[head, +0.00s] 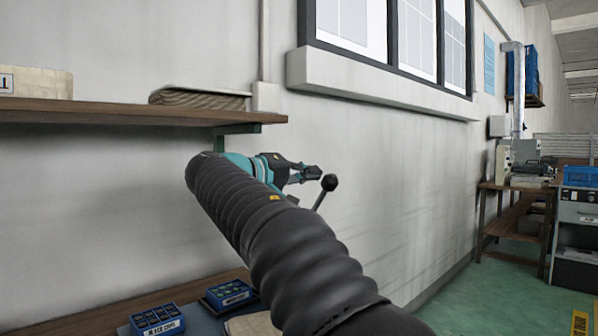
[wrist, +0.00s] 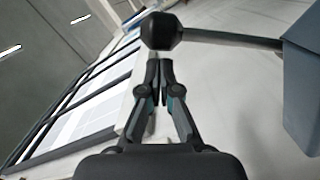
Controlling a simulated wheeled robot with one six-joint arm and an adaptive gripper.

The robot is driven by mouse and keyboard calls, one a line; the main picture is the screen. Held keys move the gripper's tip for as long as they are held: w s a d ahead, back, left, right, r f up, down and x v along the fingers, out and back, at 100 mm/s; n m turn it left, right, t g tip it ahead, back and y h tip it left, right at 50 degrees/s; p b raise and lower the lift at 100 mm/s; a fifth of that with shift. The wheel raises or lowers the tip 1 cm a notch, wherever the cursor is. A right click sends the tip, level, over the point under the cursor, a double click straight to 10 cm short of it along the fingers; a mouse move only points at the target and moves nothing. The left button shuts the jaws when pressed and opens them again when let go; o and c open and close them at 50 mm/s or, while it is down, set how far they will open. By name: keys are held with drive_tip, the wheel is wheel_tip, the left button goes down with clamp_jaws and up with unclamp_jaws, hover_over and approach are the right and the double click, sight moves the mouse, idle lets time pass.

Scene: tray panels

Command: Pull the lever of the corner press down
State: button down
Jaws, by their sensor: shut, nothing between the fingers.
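The lever of the corner press shows in the head view as a black ball knob (head: 329,182) on a thin metal rod (head: 319,200). My arm hides the rod's lower end and the press body. My gripper (head: 314,172) is just left of and slightly above the knob in that view. In the wrist view, the knob (wrist: 161,31) is just beyond the fingertips of my gripper (wrist: 160,62), and the rod (wrist: 235,40) runs right to the blue-grey press body (wrist: 302,75). The fingers are shut and empty. I cannot tell whether they touch the knob.
A wooden shelf (head: 120,112) with a shallow tray (head: 200,98) is on the wall at the left. Below, blue bins (head: 158,320) stand on a bench. A workbench (head: 510,188) and grey cabinet (head: 578,225) are at the right. The green floor (head: 500,285) is open there.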

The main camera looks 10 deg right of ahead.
drive_tip(key=shift+s+d+f, duration=0.1)
drive_tip(key=shift+s+d, duration=0.1)
drive_tip(key=shift+f, duration=0.1)
